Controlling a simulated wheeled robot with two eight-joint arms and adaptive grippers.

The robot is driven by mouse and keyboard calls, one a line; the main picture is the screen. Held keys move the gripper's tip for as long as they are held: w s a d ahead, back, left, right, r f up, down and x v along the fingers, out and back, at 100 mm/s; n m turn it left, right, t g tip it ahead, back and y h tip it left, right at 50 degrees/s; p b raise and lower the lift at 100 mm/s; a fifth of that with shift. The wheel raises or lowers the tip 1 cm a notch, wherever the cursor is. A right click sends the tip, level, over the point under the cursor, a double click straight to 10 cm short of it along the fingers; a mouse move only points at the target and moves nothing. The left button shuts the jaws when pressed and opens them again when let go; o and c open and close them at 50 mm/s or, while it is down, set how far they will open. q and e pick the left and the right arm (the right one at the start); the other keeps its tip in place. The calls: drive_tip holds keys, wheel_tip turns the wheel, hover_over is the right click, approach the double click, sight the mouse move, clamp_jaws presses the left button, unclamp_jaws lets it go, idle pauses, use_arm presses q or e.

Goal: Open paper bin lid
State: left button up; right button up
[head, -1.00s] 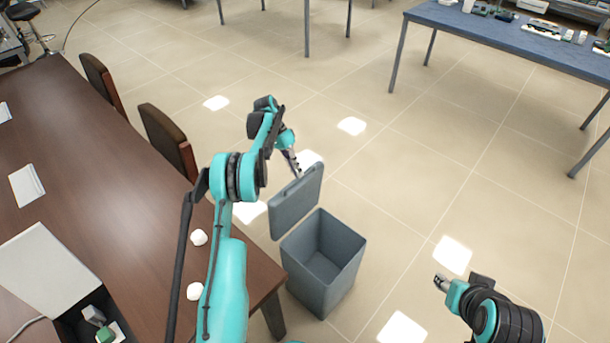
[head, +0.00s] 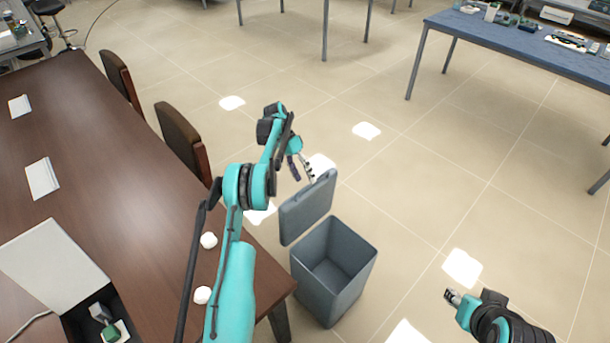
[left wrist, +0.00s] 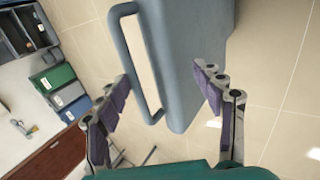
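The grey-blue paper bin (head: 333,285) stands on the floor beside the brown table, and I can see into it. Its lid (head: 307,209) stands steeply raised on the bin's far left side. My left gripper (head: 301,170) is just above and behind the lid's top edge, with its fingers spread. In the left wrist view its fingers (left wrist: 160,98) are wide apart and empty, with a grey-blue bin surface (left wrist: 188,60) and a loop-shaped bar (left wrist: 132,65) beyond them. My right gripper (head: 452,296) is over the floor at the lower right, too small to judge.
The brown table (head: 120,170) is on the left, with white papers and round white items on it. Chairs (head: 182,143) stand along its far side. A blue-topped table (head: 510,38) is at the upper right. The floor right of the bin is clear.

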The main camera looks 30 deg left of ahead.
use_arm(q)
drive_tip(key=shift+s, duration=0.15)
drive_tip(key=c, duration=0.3)
drive_tip(key=shift+a+f, duration=0.1)
drive_tip(key=shift+f, duration=0.05)
drive_tip(key=shift+c, duration=1.4)
drive_tip(key=v, duration=0.7)
drive_tip(key=shift+w+r, duration=0.2)
drive_tip(key=shift+r, duration=0.05)
